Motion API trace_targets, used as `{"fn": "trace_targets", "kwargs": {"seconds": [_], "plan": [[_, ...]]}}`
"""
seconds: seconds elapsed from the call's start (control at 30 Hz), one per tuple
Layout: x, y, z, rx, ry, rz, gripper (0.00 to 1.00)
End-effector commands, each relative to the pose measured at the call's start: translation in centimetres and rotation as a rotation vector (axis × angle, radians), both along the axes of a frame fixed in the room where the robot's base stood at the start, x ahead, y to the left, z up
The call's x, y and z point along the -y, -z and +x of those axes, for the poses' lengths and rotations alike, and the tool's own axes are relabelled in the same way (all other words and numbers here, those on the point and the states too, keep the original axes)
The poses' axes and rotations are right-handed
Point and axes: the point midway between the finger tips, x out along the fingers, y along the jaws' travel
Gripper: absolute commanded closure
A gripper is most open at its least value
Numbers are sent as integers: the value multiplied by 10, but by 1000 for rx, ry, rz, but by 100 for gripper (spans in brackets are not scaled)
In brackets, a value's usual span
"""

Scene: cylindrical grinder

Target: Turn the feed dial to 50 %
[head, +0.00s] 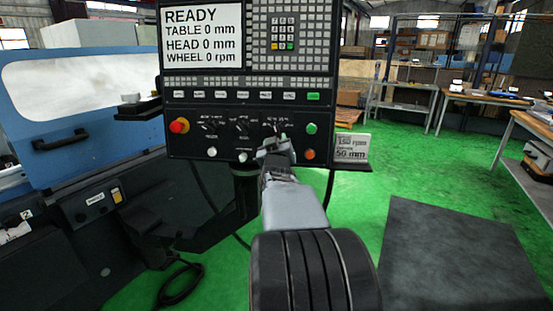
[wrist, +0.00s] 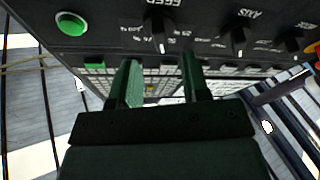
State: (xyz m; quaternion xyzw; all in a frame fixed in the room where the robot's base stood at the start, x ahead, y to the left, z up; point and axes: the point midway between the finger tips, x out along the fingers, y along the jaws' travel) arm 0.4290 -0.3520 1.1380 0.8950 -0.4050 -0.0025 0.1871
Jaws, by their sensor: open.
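The feed dial is a black knob on the dark control panel (head: 222,150). In the wrist view the feed dial (wrist: 159,32) appears upside down under the word FEED, with a white pointer mark at its lower end. The percentage it points to is too small to read. My gripper (wrist: 160,64) is open and empty, its two green fingers apart, with the dial beyond and between their tips. I see no contact with the dial. In the head view my gripper (head: 274,144) is in front of the panel's lower right, partly covering the feed dial's area.
Close by are a green button (head: 311,128), an orange button (head: 309,154), the axis dial (wrist: 238,38) and a red emergency knob (head: 180,125). The screen (head: 202,36) reads READY, wheel 0 rpm. A small sign (head: 351,148) stands right of the panel, showing 50 mm.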

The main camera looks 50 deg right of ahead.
Motion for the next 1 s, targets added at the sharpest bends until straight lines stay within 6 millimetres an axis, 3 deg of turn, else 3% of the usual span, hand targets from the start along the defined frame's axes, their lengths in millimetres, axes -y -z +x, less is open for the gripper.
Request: {"fn": "trace_targets", "kwargs": {"seconds": [0.2,0.4,1.0], "plan": [[-33,6,-30,3,-1,-1,57],[-52,10,-48,2,-2,-1,57],[-62,12,-57,0,-1,0,57]]}}
